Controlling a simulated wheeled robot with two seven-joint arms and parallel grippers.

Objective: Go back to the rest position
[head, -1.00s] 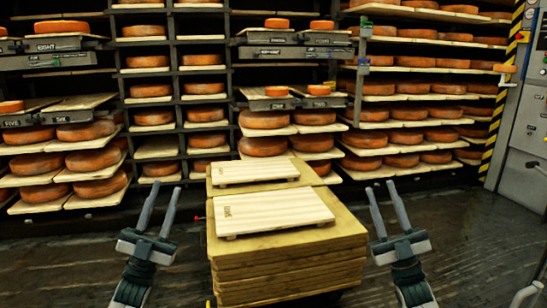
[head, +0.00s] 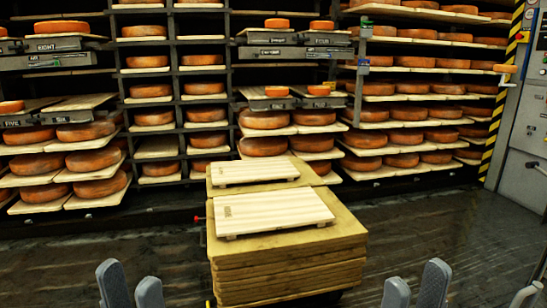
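My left gripper (head: 131,287) shows only its two grey fingertips at the bottom edge, left of the stacked boards. The fingers are apart with nothing between them. My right gripper (head: 416,288) likewise shows only two fingertips at the bottom edge, right of the stack, apart and empty. Both are clear of the stack. The rest of both grippers and the arms is below the frame.
A stack of yellowish boards (head: 290,270) stands in the middle, with pale slatted boards (head: 272,211) (head: 253,170) on top. Shelves of orange cheese wheels (head: 264,146) fill the back. A grey machine (head: 527,150) stands at right. Dark floor is free on both sides.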

